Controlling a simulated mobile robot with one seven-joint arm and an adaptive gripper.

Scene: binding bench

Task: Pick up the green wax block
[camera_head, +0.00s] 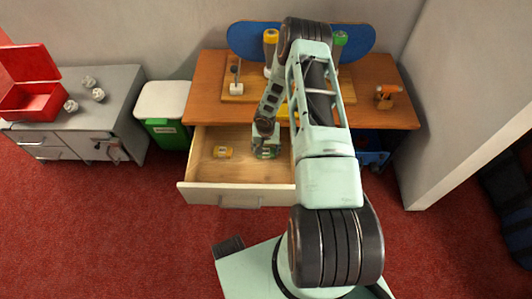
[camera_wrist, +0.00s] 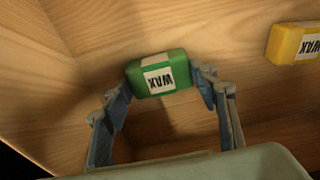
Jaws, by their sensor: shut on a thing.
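The green wax block (camera_wrist: 160,72) with a white "WAX" label shows at the top middle of the wrist view, inside the open wooden drawer. My gripper (camera_wrist: 163,84) is shut on it, with one finger against each side. In the head view my gripper (camera_head: 266,148) is down in the drawer (camera_head: 203,172), and the green block is mostly hidden there by the gripper and arm. I cannot tell whether the block is lifted off the drawer floor.
A yellow wax block (camera_wrist: 293,43) lies in the drawer, apart from the green one; it also shows in the head view (camera_head: 222,152). The wooden bench (camera_head: 386,115) is behind, with an orange-handled tool (camera_head: 386,95) at right.

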